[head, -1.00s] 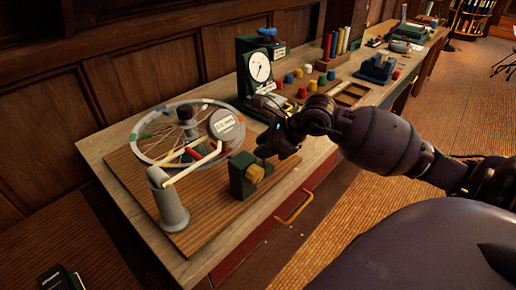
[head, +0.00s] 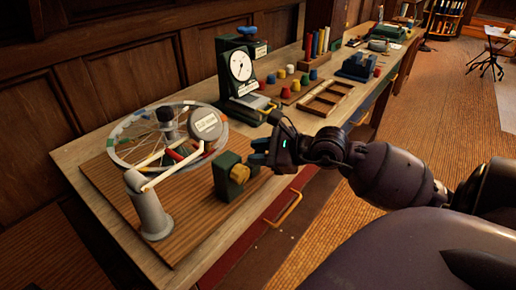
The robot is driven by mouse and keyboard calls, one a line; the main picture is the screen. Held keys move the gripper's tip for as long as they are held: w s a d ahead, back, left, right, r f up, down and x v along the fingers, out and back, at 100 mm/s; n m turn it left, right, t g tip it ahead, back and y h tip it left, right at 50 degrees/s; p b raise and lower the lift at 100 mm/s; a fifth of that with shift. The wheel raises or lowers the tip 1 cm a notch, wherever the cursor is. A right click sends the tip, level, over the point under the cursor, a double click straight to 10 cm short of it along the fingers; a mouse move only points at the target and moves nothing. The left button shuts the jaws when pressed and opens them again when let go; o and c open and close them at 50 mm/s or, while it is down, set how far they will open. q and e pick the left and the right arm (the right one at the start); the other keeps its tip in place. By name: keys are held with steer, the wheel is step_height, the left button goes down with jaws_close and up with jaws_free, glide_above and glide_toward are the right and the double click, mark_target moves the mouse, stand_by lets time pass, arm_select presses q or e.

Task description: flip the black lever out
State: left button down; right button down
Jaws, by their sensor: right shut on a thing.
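My right gripper (head: 257,151) comes in from the right with its fingers pointing left. It sits just above and behind the green block (head: 226,180) with the yellow knob (head: 240,174), at the front edge of the ribbed board. The fingers are shut on a small dark part there, seemingly the black lever, which they mostly hide; how far it is turned cannot be told. My left gripper is not in view.
The spoked wheel (head: 150,140), white arms and grey post (head: 150,210) stand left of the gripper. A green stand with a dial (head: 241,66) is behind it. Coloured pegs and a wooden tray (head: 330,100) lie farther back. A brass drawer handle (head: 284,210) juts out in front.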

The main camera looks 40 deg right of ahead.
steer(key=shift+r, duration=0.1)
steer(key=c, duration=0.9)
jaws_free()
steer(key=shift+c, duration=0.2)
steer(key=shift+o, duration=0.3)
steer(key=shift+s, duration=0.1)
steer(key=p+v, duration=0.1)
steer(key=v, duration=0.9)
steer(key=shift+s+d, duration=0.2)
steer(key=shift+s, duration=0.05)
steer(key=shift+r, duration=0.1)
